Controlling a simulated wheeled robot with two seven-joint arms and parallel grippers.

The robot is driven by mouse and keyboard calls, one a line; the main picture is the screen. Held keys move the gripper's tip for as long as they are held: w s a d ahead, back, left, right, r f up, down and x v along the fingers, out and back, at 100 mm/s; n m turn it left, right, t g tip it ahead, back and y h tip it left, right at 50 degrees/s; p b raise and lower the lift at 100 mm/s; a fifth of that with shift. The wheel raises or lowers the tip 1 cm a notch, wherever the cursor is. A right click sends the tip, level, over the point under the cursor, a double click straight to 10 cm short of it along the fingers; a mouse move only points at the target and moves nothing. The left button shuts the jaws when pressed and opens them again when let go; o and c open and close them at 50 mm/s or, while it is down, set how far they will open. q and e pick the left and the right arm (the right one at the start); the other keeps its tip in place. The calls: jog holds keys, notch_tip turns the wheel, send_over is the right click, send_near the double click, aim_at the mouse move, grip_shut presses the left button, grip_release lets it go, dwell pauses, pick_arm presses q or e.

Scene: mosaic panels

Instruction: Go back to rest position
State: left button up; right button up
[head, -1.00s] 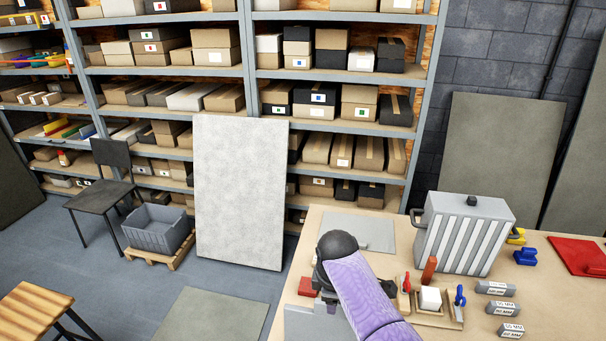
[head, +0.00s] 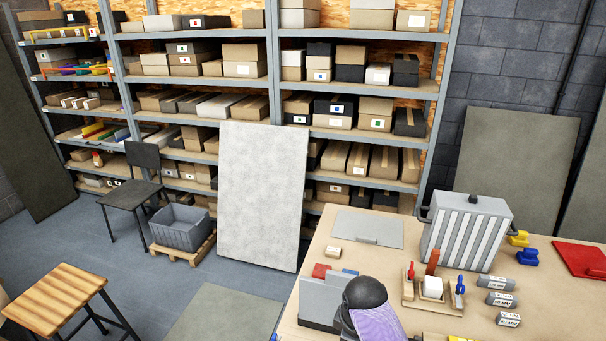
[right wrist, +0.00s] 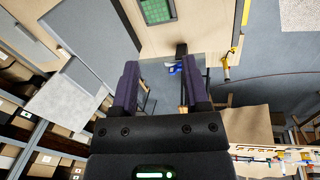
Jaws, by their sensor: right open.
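My right gripper (right wrist: 163,82) shows in the right wrist view with its two dark purple fingers apart and nothing between them. Beyond the fingers are floor and a table edge, seen at a steep tilt. In the head view a purple link of my arm with a black rounded joint rises from the bottom edge, over the front of the workbench (head: 395,264). The gripper at its end is hidden there. My left gripper is in neither view.
On the bench stand a grey striped box (head: 468,232), a tool tray (head: 421,301) with a white block, grey bricks (head: 495,283) and a grey upright holder (head: 321,300) close to my arm. Shelves (head: 350,131), a pale panel (head: 263,195) and a stool (head: 58,293) stand beyond.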

jog(key=s+d+f+m, duration=0.25)
jog(key=s+m, duration=0.35)
jog(key=s, duration=0.6)
jog(key=s+d+r+m+t, duration=0.1)
jog(key=s+r+m, duration=0.15)
jog(key=s, duration=0.45)
jog(key=s+d+r+m, duration=0.2)
jog(key=s+r, duration=0.2)
jog(key=s, duration=0.2)
notch_tip(320, 180, down, 35)
jog(key=s+g+b, duration=0.1)
jog(key=b, duration=1.7)
pick_arm(q)
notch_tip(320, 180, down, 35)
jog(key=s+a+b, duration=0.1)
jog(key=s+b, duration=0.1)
jog(key=b, duration=1.5)
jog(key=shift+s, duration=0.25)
pick_arm(e)
jog(key=s+d+f, duration=0.1)
jog(key=s+f, duration=0.4)
jog(key=f, duration=0.5)
jog(key=s+f+g, duration=0.1)
jog(key=s+f, duration=0.4)
jog(key=f, duration=0.4)
jog(key=s+d+f, duration=0.1)
jog(key=s+f, duration=0.4)
jog(key=f, duration=0.5)
jog(key=shift+d+f+g, duration=0.3)
jog(key=shift+d, duration=0.05)
